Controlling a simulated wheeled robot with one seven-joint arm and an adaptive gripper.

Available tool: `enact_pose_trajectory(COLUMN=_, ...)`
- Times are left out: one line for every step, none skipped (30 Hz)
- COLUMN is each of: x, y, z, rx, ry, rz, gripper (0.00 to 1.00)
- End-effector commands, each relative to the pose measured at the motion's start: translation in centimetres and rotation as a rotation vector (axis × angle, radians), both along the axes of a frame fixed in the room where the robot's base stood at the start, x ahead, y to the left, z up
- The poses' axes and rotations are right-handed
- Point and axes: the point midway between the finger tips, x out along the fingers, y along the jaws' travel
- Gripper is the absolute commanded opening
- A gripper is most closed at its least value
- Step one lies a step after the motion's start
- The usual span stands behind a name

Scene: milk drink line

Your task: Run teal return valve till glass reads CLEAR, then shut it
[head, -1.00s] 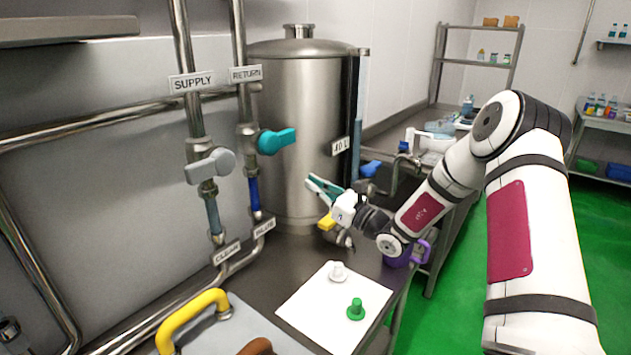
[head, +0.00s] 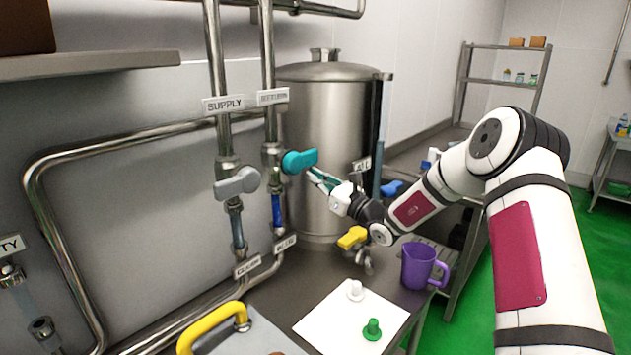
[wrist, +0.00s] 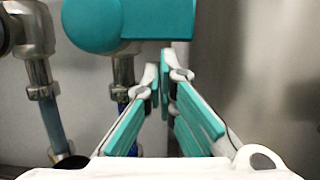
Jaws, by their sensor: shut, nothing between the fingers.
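The teal return valve handle (head: 300,161) sits on the pipe under the RETURN sign (head: 272,97) and points right, across the pipe. In the wrist view the teal handle (wrist: 156,22) fills the top, just beyond my fingertips. My gripper (head: 312,174) is shut and empty, just right of and below the handle; I cannot tell whether it touches it. In the wrist view my gripper (wrist: 160,62) has its teal finger pads together at the tips. The return sight glass (head: 277,209) below the valve looks deep blue. A small tag (head: 285,243) beneath it seems to read BLUE.
The grey supply valve handle (head: 237,182) is close left of the teal one. A steel tank (head: 325,120) stands behind my gripper. A yellow handle (head: 352,237) and a purple jug (head: 419,266) are lower right. A white sheet (head: 328,323) holds two small knobs.

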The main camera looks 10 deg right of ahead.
Motion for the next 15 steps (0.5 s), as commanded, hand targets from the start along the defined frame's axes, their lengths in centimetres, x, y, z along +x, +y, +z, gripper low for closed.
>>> enact_pose_trajectory(x=0.00, y=0.00, z=-0.02, rx=0.000, ry=0.000, rz=0.000, gripper=0.00)
enact_pose_trajectory(x=0.00, y=0.00, z=-0.02, rx=0.000, ry=0.000, rz=0.000, gripper=0.00)
enact_pose_trajectory(x=0.00, y=0.00, z=-0.02, rx=0.000, ry=0.000, rz=0.000, gripper=0.00)
enact_pose_trajectory(x=0.00, y=-0.01, z=-0.01, rx=-0.001, ry=-0.001, rz=0.000, gripper=0.00)
enact_pose_trajectory(x=0.01, y=-0.02, z=-0.01, rx=-0.003, ry=-0.002, rz=0.000, gripper=0.00)
enact_pose_trajectory(x=0.01, y=-0.04, z=0.01, rx=-0.005, ry=-0.004, rz=0.000, gripper=0.00)
enact_pose_trajectory(x=0.03, y=-0.05, z=0.03, rx=-0.009, ry=-0.006, rz=0.000, gripper=0.00)
enact_pose_trajectory(x=0.05, y=-0.08, z=0.06, rx=-0.013, ry=-0.009, rz=0.000, gripper=0.00)
enact_pose_trajectory(x=0.07, y=-0.12, z=0.11, rx=-0.020, ry=-0.013, rz=0.000, gripper=0.00)
enact_pose_trajectory(x=0.10, y=-0.16, z=0.15, rx=-0.027, ry=-0.018, rz=0.000, gripper=0.00)
enact_pose_trajectory(x=0.13, y=-0.20, z=0.19, rx=-0.033, ry=-0.022, rz=0.000, gripper=0.00)
enact_pose_trajectory(x=0.14, y=-0.23, z=0.24, rx=-0.039, ry=-0.026, rz=-0.001, gripper=0.00)
enact_pose_trajectory(x=0.15, y=-0.25, z=0.25, rx=-0.043, ry=-0.029, rz=-0.001, gripper=0.00)
enact_pose_trajectory(x=0.15, y=-0.26, z=0.26, rx=-0.046, ry=-0.031, rz=-0.001, gripper=0.00)
enact_pose_trajectory(x=0.17, y=-0.28, z=0.30, rx=-0.050, ry=-0.034, rz=-0.001, gripper=0.00)
